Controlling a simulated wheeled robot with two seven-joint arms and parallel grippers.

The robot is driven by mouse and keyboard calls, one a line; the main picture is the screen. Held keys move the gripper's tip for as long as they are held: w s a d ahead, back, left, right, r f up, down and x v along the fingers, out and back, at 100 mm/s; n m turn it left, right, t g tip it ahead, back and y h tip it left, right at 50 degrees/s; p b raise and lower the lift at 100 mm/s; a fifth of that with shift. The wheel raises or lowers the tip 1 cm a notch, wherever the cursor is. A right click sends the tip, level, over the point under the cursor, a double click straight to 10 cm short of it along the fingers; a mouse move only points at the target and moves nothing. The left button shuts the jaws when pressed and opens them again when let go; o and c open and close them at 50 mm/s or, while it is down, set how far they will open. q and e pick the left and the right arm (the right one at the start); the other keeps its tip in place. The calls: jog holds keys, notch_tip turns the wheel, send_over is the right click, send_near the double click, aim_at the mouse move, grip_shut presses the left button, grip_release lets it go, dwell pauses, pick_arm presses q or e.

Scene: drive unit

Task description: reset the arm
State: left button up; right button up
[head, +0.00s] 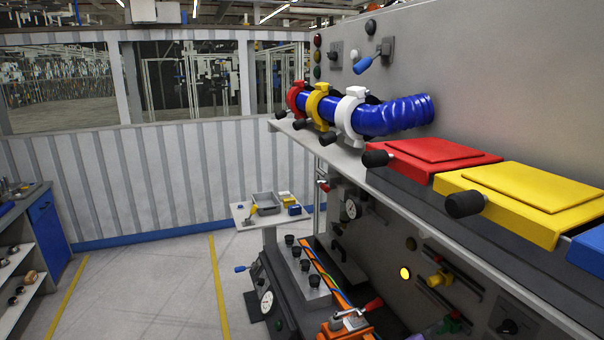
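Neither of my grippers shows in the head view, and I see no part of my arms that I can be sure of. The drive unit (520,85) fills the right side, with a grey upright panel and a ledge. On its ledge a blue ribbed hose (395,116) passes through a red clamp (296,97), a yellow clamp (318,103) and a white clamp (350,116), each with a black knob. Nearer are a red box (440,157) and a yellow box (525,200) with black knobs. A blue-handled lever (366,62) sits on the panel.
A small side table (245,212) with a grey bin (265,204) stands beyond the unit. A lower console (300,280) with black knobs and gauges juts out. A blue-sided cabinet (48,222) stands at left. The floor (150,290) between is clear.

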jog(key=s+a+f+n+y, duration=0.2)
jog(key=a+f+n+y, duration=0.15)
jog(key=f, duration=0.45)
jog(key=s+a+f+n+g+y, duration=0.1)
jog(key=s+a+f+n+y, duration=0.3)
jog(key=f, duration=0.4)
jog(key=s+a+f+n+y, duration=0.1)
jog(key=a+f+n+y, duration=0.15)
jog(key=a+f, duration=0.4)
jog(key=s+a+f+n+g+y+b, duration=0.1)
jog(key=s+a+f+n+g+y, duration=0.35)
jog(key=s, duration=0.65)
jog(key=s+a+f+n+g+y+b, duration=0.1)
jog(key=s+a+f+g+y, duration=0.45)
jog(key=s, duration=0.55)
pick_arm(q)
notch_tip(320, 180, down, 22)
jog(key=b, duration=2)
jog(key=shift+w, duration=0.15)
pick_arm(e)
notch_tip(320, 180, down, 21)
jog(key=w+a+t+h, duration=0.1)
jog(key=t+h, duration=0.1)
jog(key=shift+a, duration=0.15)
